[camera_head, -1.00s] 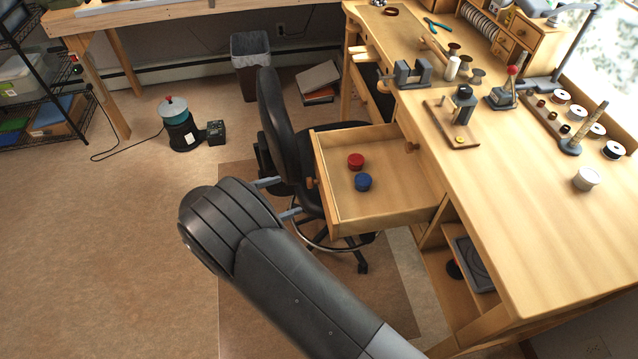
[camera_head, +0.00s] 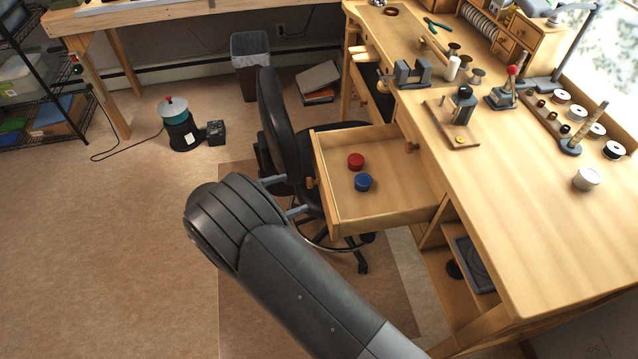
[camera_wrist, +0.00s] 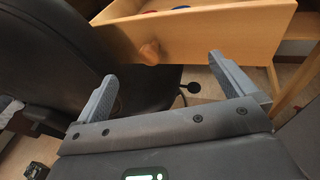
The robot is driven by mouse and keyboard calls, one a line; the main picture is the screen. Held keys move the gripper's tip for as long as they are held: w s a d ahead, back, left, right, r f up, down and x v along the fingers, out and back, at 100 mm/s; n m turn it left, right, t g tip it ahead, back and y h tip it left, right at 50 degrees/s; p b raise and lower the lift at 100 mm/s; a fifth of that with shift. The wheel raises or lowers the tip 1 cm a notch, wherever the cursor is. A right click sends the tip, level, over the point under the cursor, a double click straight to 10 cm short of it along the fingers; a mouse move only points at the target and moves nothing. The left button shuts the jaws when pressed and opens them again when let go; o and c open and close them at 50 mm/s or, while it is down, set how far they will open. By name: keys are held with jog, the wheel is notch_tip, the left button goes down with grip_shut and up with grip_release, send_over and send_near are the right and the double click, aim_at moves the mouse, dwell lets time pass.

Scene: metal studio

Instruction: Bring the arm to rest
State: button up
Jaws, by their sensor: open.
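My gripper (camera_wrist: 162,68) is open and empty in the wrist view, its two grey fingers spread apart. The front of an open wooden drawer (camera_wrist: 225,38) with its round wooden knob (camera_wrist: 149,52) lies beyond the fingertips, with the knob seen between them. In the head view my arm reaches in from the bottom. My gripper (camera_head: 297,194) is mostly hidden behind it, with only its fingers showing near the drawer (camera_head: 385,217) front and over the chair. I see no contact with the knob.
A red tin (camera_head: 356,160) and a blue tin (camera_head: 363,182) sit inside the pulled-out drawer. A black chair (camera_head: 283,125) stands just left of the drawer. The wooden workbench (camera_head: 520,220) with tools and spools is at the right. Open floor lies to the left.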

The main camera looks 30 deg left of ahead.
jog(key=v, duration=1)
jog(key=shift+w, duration=0.1)
